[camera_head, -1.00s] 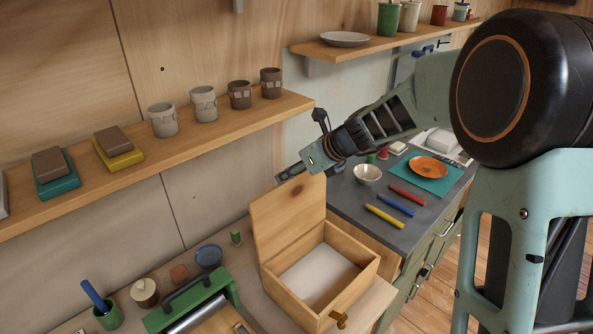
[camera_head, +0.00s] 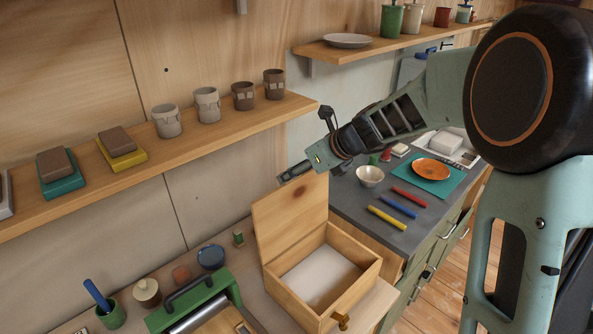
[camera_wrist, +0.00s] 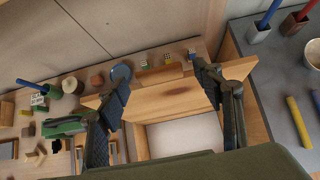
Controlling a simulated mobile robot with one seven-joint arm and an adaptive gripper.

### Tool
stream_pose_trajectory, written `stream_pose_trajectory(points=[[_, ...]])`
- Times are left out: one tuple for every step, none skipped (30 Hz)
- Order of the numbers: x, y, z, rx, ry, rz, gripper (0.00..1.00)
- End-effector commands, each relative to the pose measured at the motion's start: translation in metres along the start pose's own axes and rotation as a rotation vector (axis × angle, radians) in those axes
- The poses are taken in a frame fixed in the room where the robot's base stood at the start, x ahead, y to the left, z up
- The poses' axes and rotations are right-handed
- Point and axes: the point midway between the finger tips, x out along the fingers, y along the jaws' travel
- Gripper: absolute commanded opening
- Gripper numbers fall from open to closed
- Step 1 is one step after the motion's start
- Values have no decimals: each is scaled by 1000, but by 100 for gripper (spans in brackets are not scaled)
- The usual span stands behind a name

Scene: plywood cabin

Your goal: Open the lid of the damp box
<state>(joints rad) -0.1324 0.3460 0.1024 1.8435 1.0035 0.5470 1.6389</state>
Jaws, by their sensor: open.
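The damp box (camera_head: 298,305) is a pale wooden box on the bench, with a white slab (camera_head: 320,277) on its floor. Its lid (camera_head: 290,216) stands raised, roughly upright at the back edge, so the box is open. A small brass-coloured knob (camera_head: 343,320) sits at the box's front. My gripper (camera_head: 284,176) is just above the lid's top edge in the head view. In the wrist view my gripper (camera_wrist: 166,86) is open, its two fingers spread with the lid (camera_wrist: 165,102) showing between them. Whether a finger touches the lid cannot be told.
A green press-like tool (camera_head: 188,305) stands left of the box, with a blue bowl (camera_head: 210,257) behind it. A wall shelf (camera_head: 225,126) with cups runs above. A grey counter (camera_head: 350,208) with coloured sticks and an orange plate (camera_head: 433,168) lies to the right.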

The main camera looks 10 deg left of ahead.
Motion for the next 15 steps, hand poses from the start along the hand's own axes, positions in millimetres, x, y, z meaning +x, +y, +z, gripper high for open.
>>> stream_pose_trajectory(points=[[-9,-1,1,0,-2,-4,61],[-14,-1,1,0,-3,-5,61],[-22,-1,1,-1,-3,-4,61],[-28,-1,2,-2,-4,-5,61],[-34,-1,1,-1,-3,-5,61],[-43,-1,1,-1,-3,-5,61],[-49,-2,2,0,-4,-5,61],[-56,-1,2,-1,-4,-5,61],[-63,-1,1,-2,-3,-5,61],[-69,-1,2,-2,-4,-6,61],[-74,-1,2,-1,-4,-4,61],[-81,-1,1,0,-4,-5,61],[-86,-1,1,0,-3,-5,61],[-90,-1,1,0,-2,-4,61],[-94,-1,1,-1,-2,-4,61]])
